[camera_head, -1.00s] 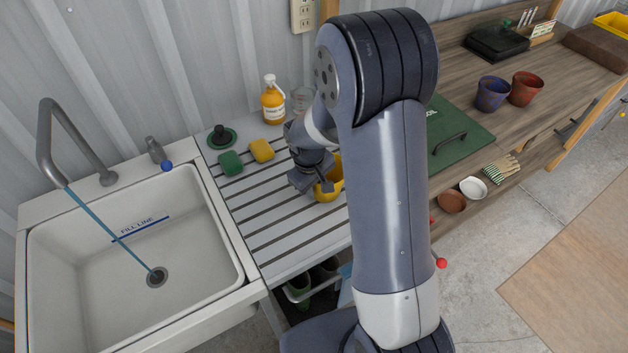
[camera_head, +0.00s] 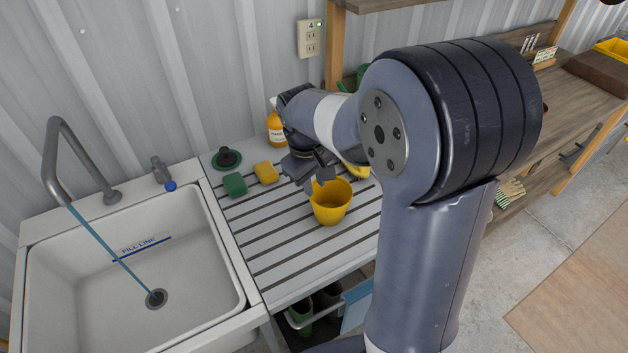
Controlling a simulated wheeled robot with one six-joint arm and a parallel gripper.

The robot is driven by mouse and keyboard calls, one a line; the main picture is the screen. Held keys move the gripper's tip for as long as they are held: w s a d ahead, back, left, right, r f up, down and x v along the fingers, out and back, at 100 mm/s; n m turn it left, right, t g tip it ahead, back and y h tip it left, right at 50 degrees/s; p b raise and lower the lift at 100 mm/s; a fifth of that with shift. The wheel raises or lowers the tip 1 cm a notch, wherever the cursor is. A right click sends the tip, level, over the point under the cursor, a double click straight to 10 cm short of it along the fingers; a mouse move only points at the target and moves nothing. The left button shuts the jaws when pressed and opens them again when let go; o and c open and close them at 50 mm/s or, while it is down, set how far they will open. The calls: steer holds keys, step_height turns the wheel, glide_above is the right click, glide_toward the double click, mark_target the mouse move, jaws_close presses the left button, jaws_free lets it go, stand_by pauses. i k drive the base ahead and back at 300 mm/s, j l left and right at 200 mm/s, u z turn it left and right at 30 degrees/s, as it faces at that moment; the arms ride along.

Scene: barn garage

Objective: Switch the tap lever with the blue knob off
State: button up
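The tap lever (camera_head: 160,170) stands on the sink's back ledge, right of the spout, with its blue knob (camera_head: 170,185) at the lower front end. The grey tap spout (camera_head: 60,160) arches over the sink, and a thin blue stream of water (camera_head: 108,247) runs from it to the drain. My gripper (camera_head: 318,184) is over the slatted drainboard, at the back rim of a yellow cup (camera_head: 331,208), well right of the lever. Its fingers look apart, with no object visibly held between them. I cannot tell whether it touches the cup.
The white sink (camera_head: 226,335) has a drain and a fill line. On the drainboard (camera_head: 275,262) are a green sponge (camera_head: 235,184), a yellow sponge (camera_head: 266,173), a dark green plunger-like item (camera_head: 226,158) and an orange bottle (camera_head: 276,126). The ledge around the lever is clear.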

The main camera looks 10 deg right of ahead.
mark_target(170, 186)
steer(key=j+u, duration=0.25)
steer(key=u, duration=0.25)
steer(key=j+u, duration=0.2)
steer(key=u, duration=0.25)
